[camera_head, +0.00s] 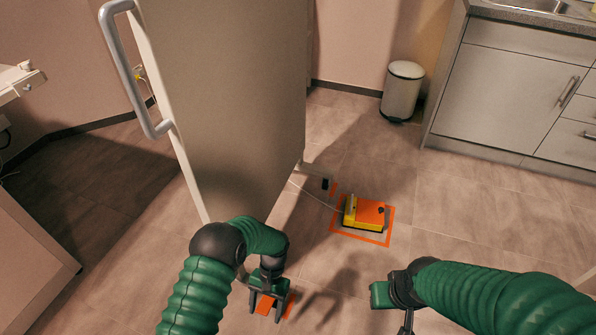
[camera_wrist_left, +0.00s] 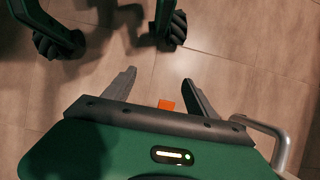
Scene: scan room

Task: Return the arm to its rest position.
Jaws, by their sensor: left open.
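My left arm comes in from the lower left, bends at a dark elbow, and points its gripper (camera_head: 266,310) down over the tiled floor. The left gripper is open; in the left wrist view its two grey fingers (camera_wrist_left: 158,76) stand apart. An orange patch (camera_wrist_left: 166,105) shows between the fingers, and orange also shows behind them in the head view; I cannot tell its full shape. My right arm reaches in from the lower right. Its gripper (camera_head: 404,318) is dark and partly cut off by the lower edge, so its fingers are unclear.
A tall grey panel (camera_head: 225,95) with a metal handle (camera_head: 135,75) stands just beyond the left arm. A yellow and orange pedal (camera_head: 367,214) sits inside an orange floor outline. A bin (camera_head: 402,91) and cabinet (camera_head: 510,85) stand behind. The floor right of the pedal is clear.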

